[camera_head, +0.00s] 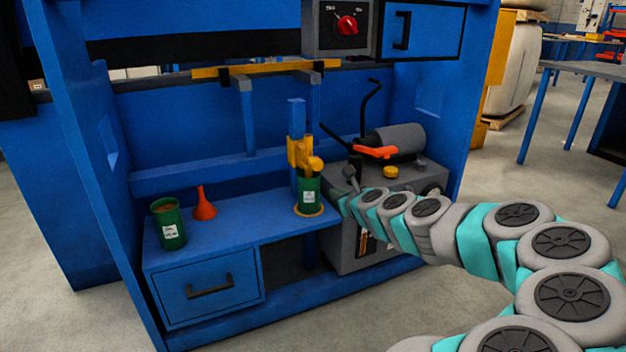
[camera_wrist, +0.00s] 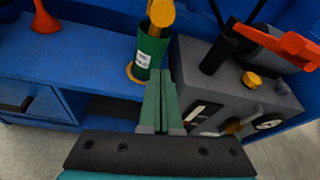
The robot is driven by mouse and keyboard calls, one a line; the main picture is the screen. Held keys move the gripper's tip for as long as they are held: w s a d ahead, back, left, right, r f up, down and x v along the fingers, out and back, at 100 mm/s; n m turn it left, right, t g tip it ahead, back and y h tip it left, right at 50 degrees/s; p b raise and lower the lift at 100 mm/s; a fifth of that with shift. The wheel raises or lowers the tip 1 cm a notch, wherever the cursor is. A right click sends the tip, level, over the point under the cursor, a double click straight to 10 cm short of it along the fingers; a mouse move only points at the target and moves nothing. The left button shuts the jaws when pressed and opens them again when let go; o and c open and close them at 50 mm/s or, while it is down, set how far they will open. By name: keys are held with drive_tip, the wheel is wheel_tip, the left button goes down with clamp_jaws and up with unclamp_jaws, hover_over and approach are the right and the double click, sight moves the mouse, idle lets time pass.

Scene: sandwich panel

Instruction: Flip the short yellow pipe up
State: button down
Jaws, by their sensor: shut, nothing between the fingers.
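The short yellow pipe (camera_head: 306,157) sits on a blue post at the back of the blue bench. Its lower end is over the mouth of a green can (camera_head: 309,197); whether it touches the can is unclear. The wrist view shows the pipe's rounded end (camera_wrist: 161,13) above the can (camera_wrist: 150,50). My gripper (camera_head: 342,204) is to the right of the can and below the pipe, apart from the pipe. In the wrist view its green fingers (camera_wrist: 158,73) are together and empty, pointing toward the can's lower right side.
A grey machine (camera_head: 385,187) with an orange handle (camera_head: 375,151) and black levers stands close at right. A red funnel (camera_head: 204,208) and another green can (camera_head: 168,226) stand on the bench's left. A longer yellow bar (camera_head: 262,69) is higher up. Clear bench lies between funnel and nearer can.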

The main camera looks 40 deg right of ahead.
drive_tip(key=shift+w, duration=0.1)
drive_tip(key=b, duration=0.1)
approach(317, 178)
drive_tip(key=w+f, duration=0.1)
drive_tip(key=w+d+f, duration=0.1)
drive_tip(key=w, duration=0.1)
drive_tip(key=w+d+f, duration=0.1)
drive_tip(key=w+f, duration=0.1)
wheel_tip(317, 178, up, 2)
drive_tip(key=shift+a+r, duration=0.4)
drive_tip(key=shift+r, duration=0.65)
drive_tip(key=shift+r, duration=0.1)
wheel_tip(317, 178, up, 13)
drive_tip(key=p, duration=1)
drive_tip(key=shift+f, duration=0.25)
drive_tip(key=shift+d, duration=0.1)
